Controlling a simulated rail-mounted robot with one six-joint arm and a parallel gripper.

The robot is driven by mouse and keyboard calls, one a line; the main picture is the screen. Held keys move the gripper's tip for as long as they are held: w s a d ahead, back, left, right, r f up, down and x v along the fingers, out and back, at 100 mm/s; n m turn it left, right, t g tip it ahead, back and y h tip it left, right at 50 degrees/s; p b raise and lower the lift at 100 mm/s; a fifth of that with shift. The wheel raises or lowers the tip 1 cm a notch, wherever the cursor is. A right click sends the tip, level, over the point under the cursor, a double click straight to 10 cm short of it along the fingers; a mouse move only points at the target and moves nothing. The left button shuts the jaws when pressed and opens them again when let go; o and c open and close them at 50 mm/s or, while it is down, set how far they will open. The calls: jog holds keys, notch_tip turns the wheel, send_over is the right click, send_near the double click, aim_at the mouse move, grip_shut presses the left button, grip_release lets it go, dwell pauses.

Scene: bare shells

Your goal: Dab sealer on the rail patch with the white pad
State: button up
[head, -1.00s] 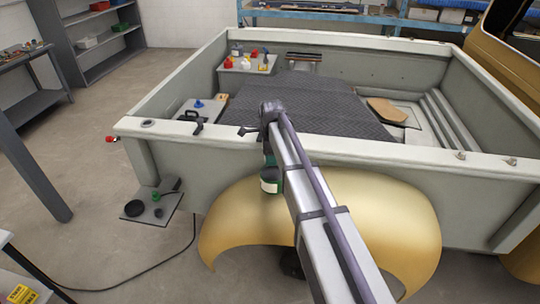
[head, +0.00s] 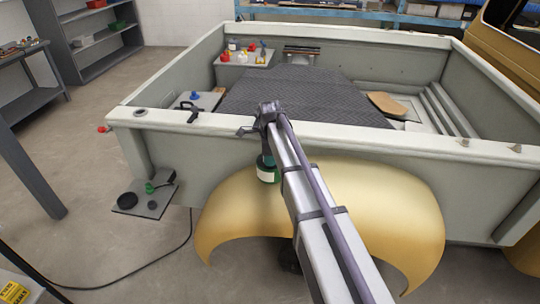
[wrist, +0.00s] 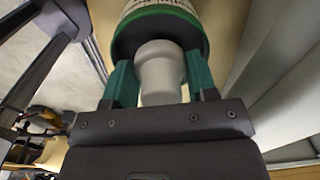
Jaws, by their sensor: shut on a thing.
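A green-and-white container (head: 267,171) hangs under the end of my arm, in front of the bed's outer side and above the tan fender. In the wrist view, it (wrist: 160,25) shows a printed label, a green band, a dark end and a pale grey neck. My gripper (wrist: 161,80) has its green fingers closed on both sides of that neck. The near rail (head: 340,133) is the pale top edge of the truck bed and runs behind my arm. I cannot make out a distinct patch on it. I cannot pick out a white pad; the container's far end is out of view.
A dark clamp (head: 191,112) sits by the near rail at the left. A small plate (head: 146,201) with green and black items juts out below the left corner. The tan fender (head: 370,205) bulges under the rail. Bottles stand on a box (head: 243,59) inside the bed.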

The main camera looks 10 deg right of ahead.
jog(key=shift+f+b, duration=0.5)
jog(key=shift+b, duration=0.05)
dwell(1.4)
notch_tip(320, 180, up, 7)
jog(key=p, duration=0.7)
jog(key=shift+r, duration=0.1)
dwell(0.3)
